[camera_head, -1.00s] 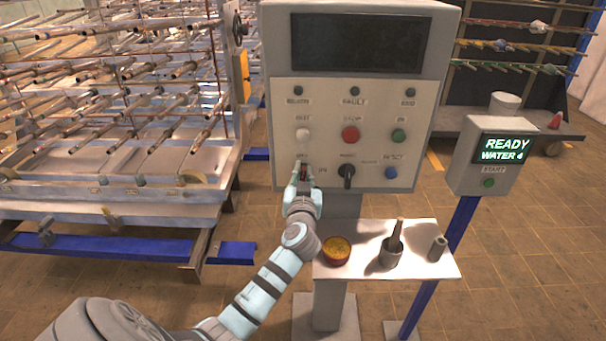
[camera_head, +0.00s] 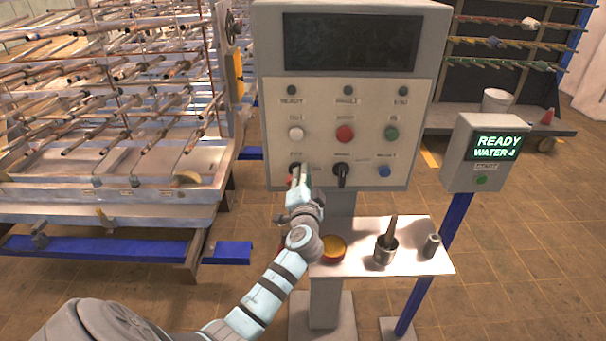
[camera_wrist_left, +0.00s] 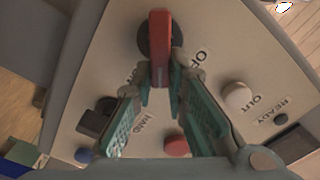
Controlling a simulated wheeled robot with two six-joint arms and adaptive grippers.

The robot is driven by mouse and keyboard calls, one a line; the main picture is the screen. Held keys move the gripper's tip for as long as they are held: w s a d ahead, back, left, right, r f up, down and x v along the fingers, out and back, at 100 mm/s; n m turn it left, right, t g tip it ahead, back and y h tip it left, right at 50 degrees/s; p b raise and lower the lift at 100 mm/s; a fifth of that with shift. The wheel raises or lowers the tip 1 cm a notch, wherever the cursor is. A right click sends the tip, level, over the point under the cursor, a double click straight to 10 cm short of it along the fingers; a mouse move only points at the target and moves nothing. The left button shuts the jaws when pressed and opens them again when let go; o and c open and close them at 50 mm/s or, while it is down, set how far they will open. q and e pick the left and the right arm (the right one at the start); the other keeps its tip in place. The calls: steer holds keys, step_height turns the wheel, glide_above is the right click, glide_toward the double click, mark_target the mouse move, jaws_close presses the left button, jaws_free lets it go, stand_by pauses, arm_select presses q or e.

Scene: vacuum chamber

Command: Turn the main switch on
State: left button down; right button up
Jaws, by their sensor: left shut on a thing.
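The main switch is a red handle on a dark round base (camera_wrist_left: 155,35) on the grey control panel (camera_head: 317,125), below the white button. My left gripper (camera_wrist_left: 161,84) is shut on the red handle (camera_wrist_left: 160,52). In the wrist view the handle stands at a slant to the panel's lettering, with the "OFF" label beside it. In the head view my left gripper (camera_head: 301,172) covers most of the switch, and only a bit of red (camera_head: 290,181) shows at its left. My right gripper is not in view.
A black selector knob (camera_head: 341,173) sits close right of my gripper. White (camera_head: 296,133), red (camera_head: 345,134) and green (camera_head: 391,133) buttons are above. A small shelf (camera_head: 412,259) below holds a bowl (camera_head: 333,247) and a metal cup (camera_head: 385,253). A "READY" display (camera_head: 497,146) stands right.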

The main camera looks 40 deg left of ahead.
arm_select(q)
steer(key=shift+w+d+f+m+p, duration=0.15)
steer(key=shift+f+m, duration=0.1)
steer(key=shift+m, duration=0.9)
steer(key=shift+s+a+f+m+p, duration=0.1)
steer(key=shift+f+m+p, duration=0.1)
steer(key=shift+m, duration=1)
steer(key=shift+w+d+f+m+p, duration=0.15)
steer(key=shift+f+m, duration=0.1)
steer(key=shift+m, duration=0.9)
steer(key=shift+s, duration=0.1)
steer(key=c, duration=1.6)
jaws_free()
steer(key=v, duration=1.2)
